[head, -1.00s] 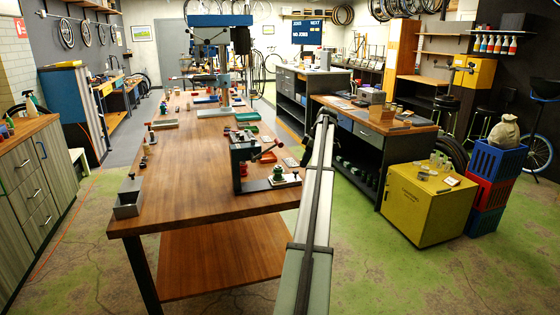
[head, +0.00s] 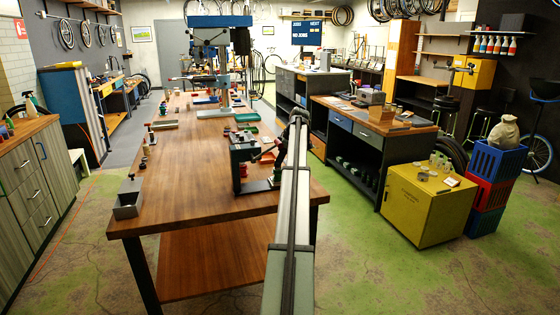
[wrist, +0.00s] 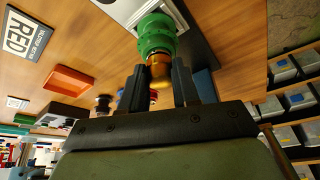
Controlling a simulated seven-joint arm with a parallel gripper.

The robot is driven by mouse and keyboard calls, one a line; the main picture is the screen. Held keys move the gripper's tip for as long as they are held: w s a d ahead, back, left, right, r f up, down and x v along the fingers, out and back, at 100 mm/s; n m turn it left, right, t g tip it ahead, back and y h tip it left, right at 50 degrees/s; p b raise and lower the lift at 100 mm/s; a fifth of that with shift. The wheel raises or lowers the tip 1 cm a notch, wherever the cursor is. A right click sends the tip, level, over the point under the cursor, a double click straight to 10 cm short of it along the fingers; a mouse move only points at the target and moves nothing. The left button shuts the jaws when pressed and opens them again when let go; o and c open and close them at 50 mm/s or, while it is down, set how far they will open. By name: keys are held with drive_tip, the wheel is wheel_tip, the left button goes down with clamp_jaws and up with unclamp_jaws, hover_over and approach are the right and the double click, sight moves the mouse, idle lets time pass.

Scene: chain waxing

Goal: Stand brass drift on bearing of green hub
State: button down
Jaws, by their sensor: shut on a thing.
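My gripper (wrist: 158,72) shows in the wrist view with its two dark fingers on either side of a brass-coloured piece, the brass drift (wrist: 160,80), and is shut on it. The green hub (wrist: 156,37) is just beyond the fingertips, in line with the drift. The drift overlaps the hub's near end in this view, and I cannot tell whether they touch. The hub's bearing is hidden. In the head view the green hub (head: 277,174) is by the right edge of the wooden bench, and my gripper cannot be made out clearly beside the dark arm end.
A dark vise-like fixture (head: 240,158) stands left of the hub on the wooden bench (head: 200,185). An orange tray (wrist: 70,82) lies on the bench. A yellow cabinet (head: 425,205) stands right. The bench's middle is clear.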

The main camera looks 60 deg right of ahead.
drive_tip(key=shift+f, duration=0.15)
drive_tip(key=c, duration=0.8)
unclamp_jaws()
drive_tip(key=v, duration=1.2)
